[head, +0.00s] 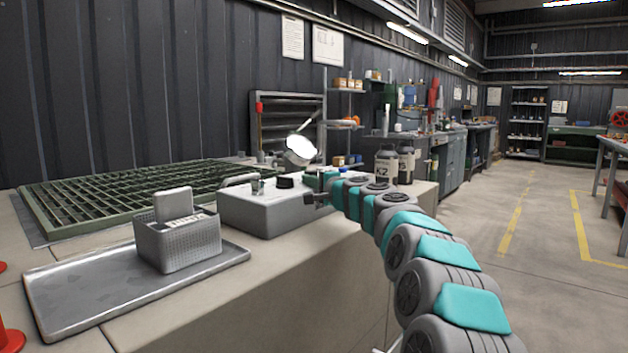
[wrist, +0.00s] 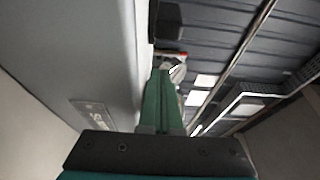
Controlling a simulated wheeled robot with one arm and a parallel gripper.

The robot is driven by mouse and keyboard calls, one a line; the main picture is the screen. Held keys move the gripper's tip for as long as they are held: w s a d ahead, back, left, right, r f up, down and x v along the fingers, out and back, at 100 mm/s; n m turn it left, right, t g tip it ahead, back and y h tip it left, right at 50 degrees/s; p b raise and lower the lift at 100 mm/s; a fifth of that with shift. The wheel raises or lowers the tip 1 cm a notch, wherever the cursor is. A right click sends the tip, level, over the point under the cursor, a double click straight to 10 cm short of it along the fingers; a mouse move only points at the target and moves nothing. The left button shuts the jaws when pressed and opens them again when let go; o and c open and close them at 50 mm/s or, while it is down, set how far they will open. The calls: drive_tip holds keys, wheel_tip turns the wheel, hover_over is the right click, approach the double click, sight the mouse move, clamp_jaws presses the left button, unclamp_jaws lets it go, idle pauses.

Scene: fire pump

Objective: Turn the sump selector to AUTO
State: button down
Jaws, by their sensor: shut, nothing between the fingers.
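A light grey box (head: 262,212) sits on the counter in the head view. A black round knob (head: 285,182) and a small metal fitting (head: 258,186) stand on its top. I cannot tell which of these is the sump selector, and no AUTO mark is readable. A dark block (wrist: 168,20) shows beyond the fingertips.
A metal tray (head: 95,300) with a perforated basket (head: 178,243) stands at the front left. A green grating (head: 110,195) lies behind. Grey bottles (head: 386,166) stand behind my arm. A bright white lamp-like disc (head: 300,149) is above the box.

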sight(299, 189)
drive_tip(key=shift+s+a+r+b, duration=0.15)
drive_tip(key=shift+s+a+b, duration=0.15)
drive_tip(key=shift+s+a, duration=0.65)
drive_tip(key=shift+s, duration=0.2)
drive_tip(key=shift+s+a, duration=0.3)
drive_tip(key=shift+s, duration=0.1)
